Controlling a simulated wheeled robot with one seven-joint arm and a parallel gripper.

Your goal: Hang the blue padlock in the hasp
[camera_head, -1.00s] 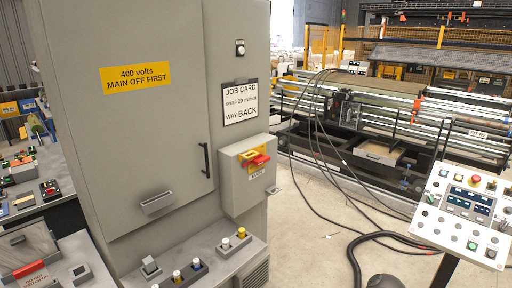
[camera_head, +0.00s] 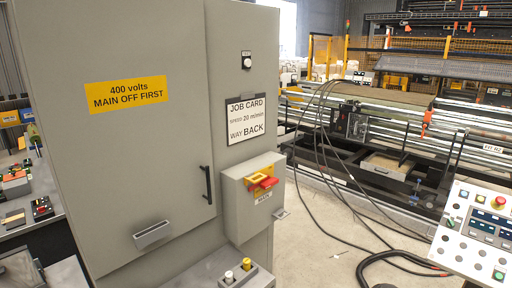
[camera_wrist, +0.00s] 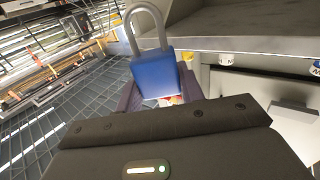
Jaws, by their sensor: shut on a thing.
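The blue padlock (camera_wrist: 154,72) shows in the wrist view, its grey shackle closed in an arch and pointing up the picture. My gripper (camera_wrist: 161,97) is shut on the padlock body, with a dark finger at each side. Neither is in the head view. In the head view, a grey switch box marked MAIN (camera_head: 234,205) sits on the cabinet's right side, with a red handle (camera_head: 264,183) on a yellow plate. A small metal tab (camera_head: 281,214) sticks out at the box's lower right; it may be the hasp, but its hole is too small to make out.
The tall grey cabinet (camera_head: 110,150) has a black door handle (camera_head: 207,185) and a small grey holder (camera_head: 152,235). A ledge (camera_head: 205,278) with white and yellow knobs lies below the switch box. A slanted control panel (camera_head: 480,230) stands at right. Black cables lie on the floor.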

